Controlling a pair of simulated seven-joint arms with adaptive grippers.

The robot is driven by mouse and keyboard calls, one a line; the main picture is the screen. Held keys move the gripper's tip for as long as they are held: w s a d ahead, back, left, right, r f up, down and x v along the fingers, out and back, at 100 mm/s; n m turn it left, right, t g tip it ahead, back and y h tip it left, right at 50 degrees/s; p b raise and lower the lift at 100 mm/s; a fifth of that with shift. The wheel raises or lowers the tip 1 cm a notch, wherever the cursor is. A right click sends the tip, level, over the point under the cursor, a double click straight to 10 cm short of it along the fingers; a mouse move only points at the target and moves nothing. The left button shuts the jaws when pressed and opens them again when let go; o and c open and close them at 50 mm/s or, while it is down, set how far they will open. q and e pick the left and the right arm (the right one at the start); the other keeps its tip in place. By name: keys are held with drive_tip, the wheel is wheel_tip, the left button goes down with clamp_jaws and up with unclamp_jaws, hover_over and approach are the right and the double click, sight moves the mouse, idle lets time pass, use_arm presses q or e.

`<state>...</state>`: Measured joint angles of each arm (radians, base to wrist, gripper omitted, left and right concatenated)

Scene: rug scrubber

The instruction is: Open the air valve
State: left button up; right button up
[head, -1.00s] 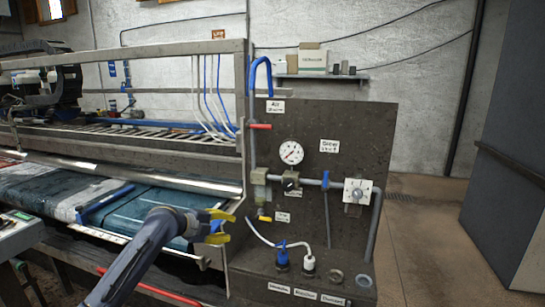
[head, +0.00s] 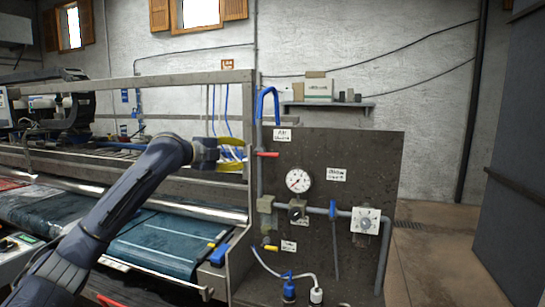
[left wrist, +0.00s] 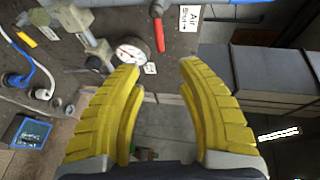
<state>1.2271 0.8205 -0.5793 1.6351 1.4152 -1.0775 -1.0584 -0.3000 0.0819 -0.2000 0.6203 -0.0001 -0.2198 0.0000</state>
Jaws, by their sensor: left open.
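The air valve has a red handle (head: 267,154) on the pipe at the left edge of the dark panel (head: 360,165). The handle lies about level and points right. A white label (head: 282,135) above it reads "Air" with "Shut" and an arrow. My left gripper (head: 240,154) is open and empty, just left of the red handle and at about its height, apart from it. In the left wrist view the red handle (left wrist: 160,33) and its label (left wrist: 189,18) show beyond the yellow fingertips (left wrist: 163,65), near the top. My right gripper is in neither view.
A pressure gauge (head: 298,180) sits below the red handle, above a pipe with a blue handle (head: 332,208) and a white square dial (head: 365,220). The machine's metal frame (head: 200,80) stands behind my left arm. A shelf (head: 330,104) holds boxes above the panel.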

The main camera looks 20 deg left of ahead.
sight(269, 155)
use_arm(q)
drive_tip(key=x, duration=1.6)
drive_tip(key=shift+d+f, duration=0.1)
drive_tip(key=shift+f, duration=0.1)
clamp_jaws()
